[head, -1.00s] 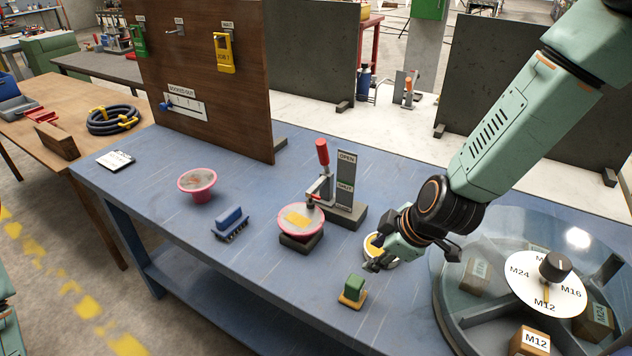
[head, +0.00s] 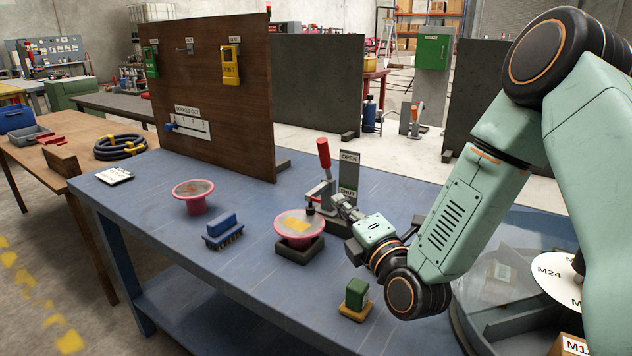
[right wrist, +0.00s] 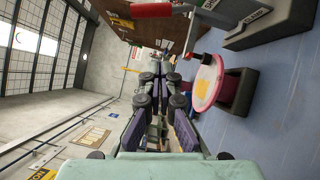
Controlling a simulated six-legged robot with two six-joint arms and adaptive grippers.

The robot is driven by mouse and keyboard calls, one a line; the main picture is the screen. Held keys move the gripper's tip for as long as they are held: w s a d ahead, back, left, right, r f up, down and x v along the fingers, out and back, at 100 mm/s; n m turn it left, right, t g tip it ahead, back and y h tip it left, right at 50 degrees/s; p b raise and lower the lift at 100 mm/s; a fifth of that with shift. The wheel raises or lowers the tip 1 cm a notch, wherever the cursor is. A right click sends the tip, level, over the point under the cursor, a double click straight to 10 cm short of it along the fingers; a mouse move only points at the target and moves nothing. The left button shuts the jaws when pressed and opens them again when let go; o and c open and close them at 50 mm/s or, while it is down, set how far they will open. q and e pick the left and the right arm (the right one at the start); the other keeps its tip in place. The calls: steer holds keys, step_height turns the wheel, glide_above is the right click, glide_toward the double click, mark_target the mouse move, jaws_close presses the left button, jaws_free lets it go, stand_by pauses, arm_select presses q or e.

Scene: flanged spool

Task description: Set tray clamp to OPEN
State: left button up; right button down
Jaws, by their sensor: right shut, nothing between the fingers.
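The tray clamp has a red handle (head: 324,153) that stands nearly upright, left of a grey plate (head: 349,172) reading OPEN at the top and SHUT lower down. Its dark presser is over a pink flanged spool (head: 299,224) with a yellow patch, sitting on a dark block. My right gripper (head: 343,207) is shut and empty, just right of the spool and in front of the plate's lower part. I cannot tell whether it touches the clamp. The right wrist view shows its fingers (right wrist: 160,72) together, with the red handle (right wrist: 140,10) above. My left gripper is out of view.
Another pink spool (head: 193,196), a blue brush (head: 222,231) and a green-topped block (head: 355,296) stand on the blue table (head: 240,290). A wooden board (head: 215,100) rises behind. A clear-covered carousel (head: 500,310) is at right, partly behind my arm.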

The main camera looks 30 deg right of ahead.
steer(key=t+b, duration=0.1)
steer(key=b, duration=0.1)
glide_toward(325, 163)
steer(key=w+a+r, duration=0.2)
steer(key=w+a, duration=0.2)
steer(key=shift+w+d+r, duration=0.3)
steer(key=shift+w+d, duration=0.2)
steer(key=shift+d, duration=0.1)
steer(key=shift+w+d+r, duration=0.3)
steer(key=shift+w+d, duration=0.2)
steer(key=shift+d, duration=0.1)
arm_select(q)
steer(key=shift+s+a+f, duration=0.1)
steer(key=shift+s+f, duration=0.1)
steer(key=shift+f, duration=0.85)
arm_select(e)
steer(key=shift+w+d, duration=0.1)
steer(key=shift+w, duration=0.05)
